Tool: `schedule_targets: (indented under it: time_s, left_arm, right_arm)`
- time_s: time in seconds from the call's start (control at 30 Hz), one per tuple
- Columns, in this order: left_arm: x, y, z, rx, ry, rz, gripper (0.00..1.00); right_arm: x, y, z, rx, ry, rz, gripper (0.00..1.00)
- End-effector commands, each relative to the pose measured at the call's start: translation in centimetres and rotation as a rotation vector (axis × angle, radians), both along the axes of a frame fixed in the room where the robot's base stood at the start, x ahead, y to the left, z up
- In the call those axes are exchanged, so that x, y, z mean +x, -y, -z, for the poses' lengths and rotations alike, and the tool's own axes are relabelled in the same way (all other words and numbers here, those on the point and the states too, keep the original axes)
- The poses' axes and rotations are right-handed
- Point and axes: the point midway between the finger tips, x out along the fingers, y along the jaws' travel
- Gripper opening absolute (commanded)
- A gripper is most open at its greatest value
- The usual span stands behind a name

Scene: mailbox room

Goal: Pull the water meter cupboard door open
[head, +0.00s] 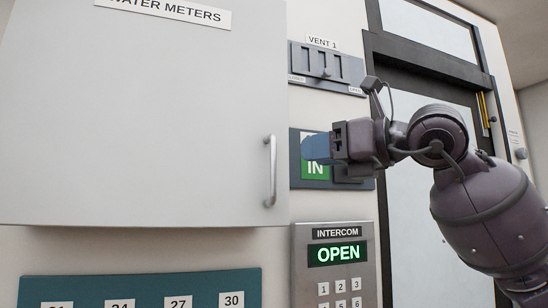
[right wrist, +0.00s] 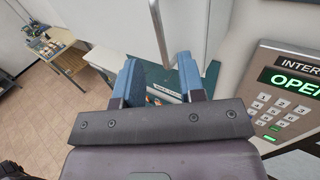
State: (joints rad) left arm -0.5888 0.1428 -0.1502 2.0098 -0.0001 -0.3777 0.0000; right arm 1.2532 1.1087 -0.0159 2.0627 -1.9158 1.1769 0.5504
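The water meter cupboard door (head: 130,120) is a large pale grey panel at the left of the head view, labelled WATER METERS. It looks shut. Its vertical metal bar handle (head: 270,172) is near its lower right edge. My right gripper (head: 310,148) is to the right of the handle and apart from it, with its blue fingers pointing left. In the right wrist view, the gripper (right wrist: 160,68) is open and empty. The handle (right wrist: 158,28) lies ahead, its lower end in line with the gap between the fingers. My left gripper is out of view.
An intercom panel (head: 335,235) reading OPEN is below the right gripper. A green IN sign (head: 315,170) is behind it, and a vent panel (head: 325,72) above. A teal numbered board (head: 140,287) lies below the cupboard. A framed door (head: 425,200) stands behind my right arm.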

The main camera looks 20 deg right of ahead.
Motion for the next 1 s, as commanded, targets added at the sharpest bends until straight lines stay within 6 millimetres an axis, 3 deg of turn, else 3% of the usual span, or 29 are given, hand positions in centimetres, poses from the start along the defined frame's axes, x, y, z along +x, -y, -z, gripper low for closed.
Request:
schedule_targets:
  time_s: [0.5,1.0]
  left_arm:
    - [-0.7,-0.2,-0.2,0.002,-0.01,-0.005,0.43]
    - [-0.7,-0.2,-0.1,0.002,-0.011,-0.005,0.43]
  right_arm:
    - [6.5,-4.8,-0.1,0.002,-0.001,-0.005,0.36]
    - [7.5,-5.5,0.1,0.0,-0.001,-0.003,0.35]
